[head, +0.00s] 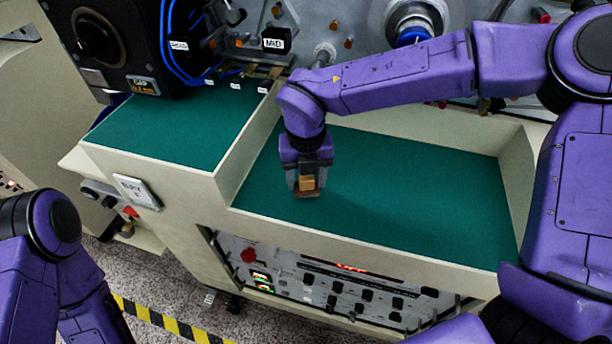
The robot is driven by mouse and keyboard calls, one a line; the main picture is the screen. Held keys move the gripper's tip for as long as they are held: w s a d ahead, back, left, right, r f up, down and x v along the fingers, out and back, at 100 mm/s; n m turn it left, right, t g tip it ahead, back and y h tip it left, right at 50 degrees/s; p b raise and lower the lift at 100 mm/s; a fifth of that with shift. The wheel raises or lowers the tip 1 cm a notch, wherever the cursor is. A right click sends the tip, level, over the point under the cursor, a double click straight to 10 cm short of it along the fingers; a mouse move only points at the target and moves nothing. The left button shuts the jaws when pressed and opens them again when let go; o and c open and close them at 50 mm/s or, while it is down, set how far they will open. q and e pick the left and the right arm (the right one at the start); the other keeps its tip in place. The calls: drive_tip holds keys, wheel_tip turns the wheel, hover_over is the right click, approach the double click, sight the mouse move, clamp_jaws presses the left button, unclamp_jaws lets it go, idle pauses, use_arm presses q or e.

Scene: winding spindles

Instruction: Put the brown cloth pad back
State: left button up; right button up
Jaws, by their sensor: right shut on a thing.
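The brown cloth pad (307,184) is a small tan-brown block at the tips of my right gripper (307,188). My right gripper points down and is shut on the pad, low over the green mat (400,190) in the recessed tray, near its front left. I cannot tell whether the pad touches the mat. My left arm shows at the lower left, but its gripper is out of view.
A raised green shelf (175,125) lies left of the tray, behind a cream dividing wall (246,145). A black unit with a knob (97,38) stands at the back left. A control panel (330,285) is below the front edge. The mat's right side is clear.

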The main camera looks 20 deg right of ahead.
drive_tip(key=shift+w+f, duration=0.1)
drive_tip(key=shift+f, duration=0.7)
drive_tip(key=o, duration=0.9)
drive_tip(key=shift+o, duration=0.2)
wheel_tip(320, 180, up, 12)
drive_tip(key=shift+r+b, duration=0.2)
drive_tip(key=shift+b, duration=0.2)
